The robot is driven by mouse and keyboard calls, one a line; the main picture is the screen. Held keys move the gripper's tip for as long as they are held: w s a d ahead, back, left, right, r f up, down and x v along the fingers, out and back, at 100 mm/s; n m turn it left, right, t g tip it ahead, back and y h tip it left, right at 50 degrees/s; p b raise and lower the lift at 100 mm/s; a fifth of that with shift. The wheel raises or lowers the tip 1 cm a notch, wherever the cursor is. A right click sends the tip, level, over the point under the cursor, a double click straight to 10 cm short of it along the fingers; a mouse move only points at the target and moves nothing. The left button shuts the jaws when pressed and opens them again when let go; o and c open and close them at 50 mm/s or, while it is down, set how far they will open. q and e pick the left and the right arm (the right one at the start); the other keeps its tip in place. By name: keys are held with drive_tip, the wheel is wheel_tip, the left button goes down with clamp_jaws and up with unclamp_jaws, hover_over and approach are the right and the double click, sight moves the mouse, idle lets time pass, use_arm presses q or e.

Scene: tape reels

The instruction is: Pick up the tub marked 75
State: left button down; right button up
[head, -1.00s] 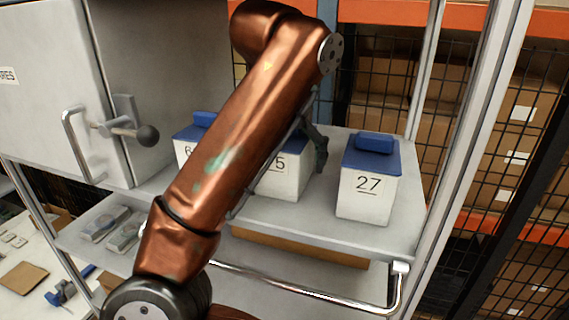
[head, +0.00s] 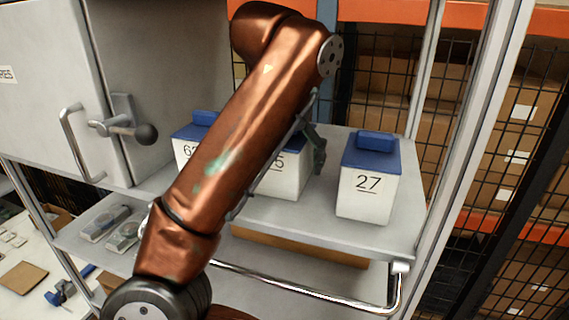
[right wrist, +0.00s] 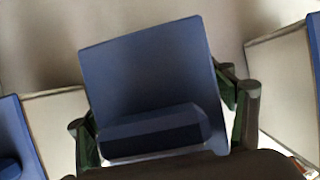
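The middle tub (head: 286,181) is white with a blue lid and stands on the grey shelf (head: 330,237). Only the 5 of its number shows; my copper arm hides the rest. My right gripper (right wrist: 165,115) reaches down over it. In the right wrist view its green-padded fingers lie against both sides of the blue lid (right wrist: 150,75), apparently shut on the tub. In the head view one finger shows at the tub's right side. Whether the tub's base touches the shelf is unclear. My left gripper is not in view.
The tub marked 27 (head: 367,191) stands to the right, with a gap. A tub numbered from 62 (head: 186,151) stands to the left, partly behind my arm. A cabinet door with a handle (head: 75,145) is at left. A metal rail (head: 300,291) runs in front of the shelf.

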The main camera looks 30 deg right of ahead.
drive_tip(key=c, duration=0.9)
drive_tip(key=shift+c, duration=0.2)
